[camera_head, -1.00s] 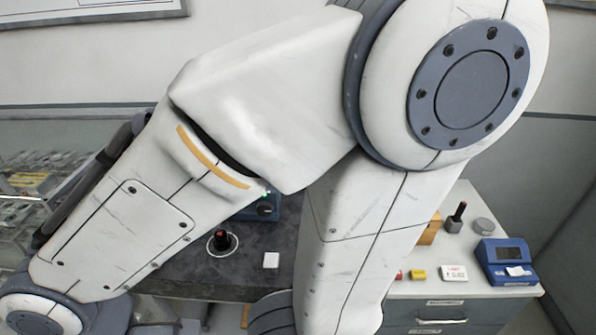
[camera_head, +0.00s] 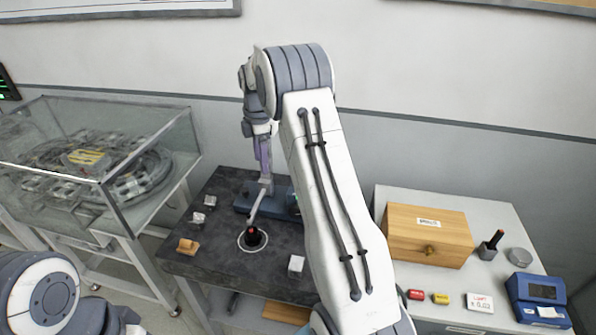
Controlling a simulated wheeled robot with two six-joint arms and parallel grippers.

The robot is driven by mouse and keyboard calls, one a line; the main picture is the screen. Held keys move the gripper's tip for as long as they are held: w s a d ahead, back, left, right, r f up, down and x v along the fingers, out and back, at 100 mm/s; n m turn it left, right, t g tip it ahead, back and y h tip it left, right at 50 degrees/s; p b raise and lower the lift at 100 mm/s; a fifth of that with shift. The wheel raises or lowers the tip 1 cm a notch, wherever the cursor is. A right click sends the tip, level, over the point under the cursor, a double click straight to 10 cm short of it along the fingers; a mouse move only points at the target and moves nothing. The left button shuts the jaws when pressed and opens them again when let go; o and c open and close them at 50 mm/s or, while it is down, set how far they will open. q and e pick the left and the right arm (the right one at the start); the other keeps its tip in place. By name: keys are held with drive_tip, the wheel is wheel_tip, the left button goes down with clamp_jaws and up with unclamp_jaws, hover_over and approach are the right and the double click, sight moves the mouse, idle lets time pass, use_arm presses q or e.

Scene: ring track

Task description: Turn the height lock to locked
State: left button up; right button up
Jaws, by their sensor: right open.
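My right arm rises from the bottom, and its wrist hangs down over the dark bench (camera_head: 215,270). My right gripper (camera_head: 262,152) is above the bench, small and partly merged with what is behind it; it is open. Behind and below it stands a device with a dark blue base (camera_head: 243,205); my arm covers its right side. The height lock cannot be made out clearly. My left gripper is not seen.
A glass case (camera_head: 100,165) with a ring track is at the left. A tan block (camera_head: 188,246) and small white pieces lie on the bench. On the right cabinet are a wooden box (camera_head: 428,235), a blue instrument (camera_head: 538,300) and small red and yellow items.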

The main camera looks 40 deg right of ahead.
drive_tip(key=d+f+n, duration=0.2)
drive_tip(key=d+f, duration=0.2)
drive_tip(key=d, duration=0.9)
drive_tip(key=f+p, duration=0.1)
drive_tip(key=f, duration=0.2)
drive_tip(key=f+p, duration=0.2)
drive_tip(key=f, duration=0.1)
drive_tip(key=f+p, duration=0.2)
drive_tip(key=f, duration=0.1)
drive_tip(key=shift+s+d, duration=0.1)
drive_tip(key=shift+s, duration=0.3)
drive_tip(key=shift+f, duration=0.35)
clamp_jaws()
